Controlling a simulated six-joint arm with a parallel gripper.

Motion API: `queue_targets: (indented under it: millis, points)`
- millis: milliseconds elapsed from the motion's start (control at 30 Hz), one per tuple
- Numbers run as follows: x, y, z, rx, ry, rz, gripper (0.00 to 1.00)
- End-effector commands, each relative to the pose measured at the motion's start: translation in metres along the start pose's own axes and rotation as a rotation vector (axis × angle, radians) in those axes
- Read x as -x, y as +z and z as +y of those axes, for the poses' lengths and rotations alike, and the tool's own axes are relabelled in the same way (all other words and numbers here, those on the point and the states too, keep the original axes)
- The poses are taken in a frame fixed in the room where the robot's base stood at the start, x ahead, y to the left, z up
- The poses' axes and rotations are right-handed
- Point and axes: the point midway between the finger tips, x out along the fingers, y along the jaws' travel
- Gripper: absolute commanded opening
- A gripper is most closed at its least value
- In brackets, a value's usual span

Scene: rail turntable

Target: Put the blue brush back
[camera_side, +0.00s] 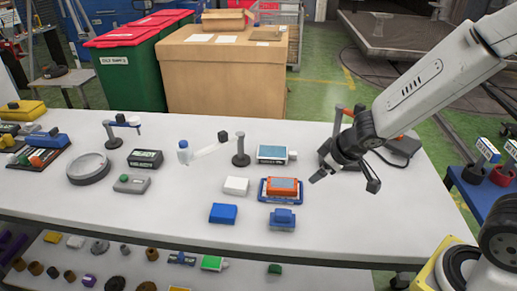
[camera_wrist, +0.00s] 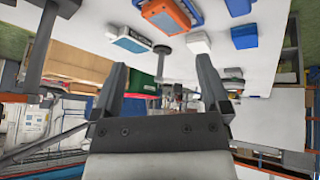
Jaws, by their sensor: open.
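A small blue object with a raised top (camera_side: 282,219), possibly the blue brush, sits on the white table in front of the orange box. It seems to show at the top edge of the wrist view (camera_wrist: 238,7), partly cut off. A plain blue block (camera_side: 222,213) lies left of it and also shows in the wrist view (camera_wrist: 244,37). I cannot tell for certain which blue thing is the brush. My gripper (camera_side: 346,181) is open and empty above the table, right of these things. Its two fingers stand apart in the wrist view (camera_wrist: 160,82).
An orange box (camera_side: 282,186) sits on a blue tray (camera_side: 264,196). Nearby are a blue-and-white box (camera_side: 272,153), a white block (camera_side: 236,186) and a black stand (camera_side: 240,158). A dark tray (camera_side: 30,163) with coloured pieces is far left. The table's front right is clear.

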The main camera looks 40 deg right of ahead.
Motion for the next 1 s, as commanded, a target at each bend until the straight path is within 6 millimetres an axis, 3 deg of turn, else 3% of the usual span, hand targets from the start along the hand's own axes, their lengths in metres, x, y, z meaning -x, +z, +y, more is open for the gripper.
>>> queue_targets:
  millis: [233,533,1000]
  points:
    - [0.009,0.029,0.004,-0.103,0.024,-0.111,0.96]
    - [0.021,0.061,-0.009,-0.215,-0.027,-0.246,0.96]
    - [0.028,0.074,-0.022,-0.268,-0.084,-0.304,0.96]
